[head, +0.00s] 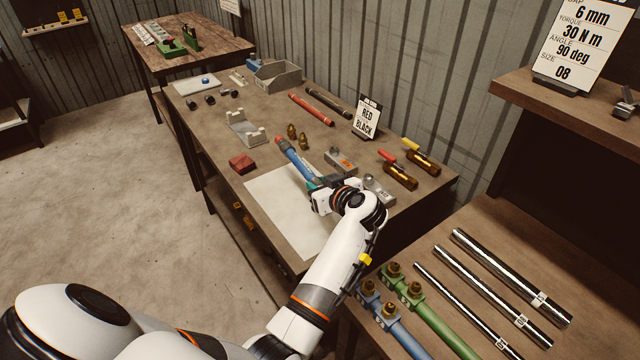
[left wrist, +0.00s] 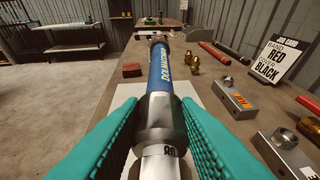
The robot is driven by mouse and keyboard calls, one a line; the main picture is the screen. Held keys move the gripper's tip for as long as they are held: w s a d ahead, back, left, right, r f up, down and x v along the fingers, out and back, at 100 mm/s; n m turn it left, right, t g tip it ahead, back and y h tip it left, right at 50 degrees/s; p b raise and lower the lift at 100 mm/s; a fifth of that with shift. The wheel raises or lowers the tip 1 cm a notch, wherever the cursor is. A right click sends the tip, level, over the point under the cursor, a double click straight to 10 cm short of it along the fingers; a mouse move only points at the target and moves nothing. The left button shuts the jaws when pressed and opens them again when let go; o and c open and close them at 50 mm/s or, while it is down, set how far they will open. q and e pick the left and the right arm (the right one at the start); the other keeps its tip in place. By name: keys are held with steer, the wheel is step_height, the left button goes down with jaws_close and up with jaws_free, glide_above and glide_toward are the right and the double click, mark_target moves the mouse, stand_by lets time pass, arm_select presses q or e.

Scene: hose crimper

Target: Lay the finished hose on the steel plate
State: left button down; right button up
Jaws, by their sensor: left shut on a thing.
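The finished hose (head: 297,159) is blue with a reddish far end. In the left wrist view, its blue body (left wrist: 161,68) carries white lettering and runs away from me, with a metal ferrule (left wrist: 160,122) at the near end. My left gripper (head: 322,196) is shut on this near metal end, between teal finger pads. The pale flat steel plate (head: 285,212) lies on the table to the left of and beneath my gripper. The hose is over the plate's far right part and reaches past its far edge. I cannot tell whether it touches.
A red block (head: 242,163), two brass fittings (head: 297,133), a grey block with an orange mark (head: 340,161) and a red/black job card (head: 367,117) stand around the plate. Brass-coloured cylinders (head: 400,176) lie at right. The plate's near left area is bare.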

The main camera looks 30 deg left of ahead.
arm_select(q)
steer(key=shift+r+p, duration=0.25)
steer(key=shift+p, duration=0.1)
steer(key=b, duration=0.1)
glide_above(320, 224)
step_height(320, 224, down, 6)
steer(key=shift+w, duration=0.15)
steer(key=shift+f+b, duration=0.35)
steer(key=shift+f, duration=0.6)
steer(key=shift+f, duration=0.65)
steer(key=shift+f+b, duration=0.4)
steer(key=shift+f, duration=0.55)
stand_by(0.8)
steer(key=c, duration=1)
jaws_free()
steer(key=shift+f, duration=0.15)
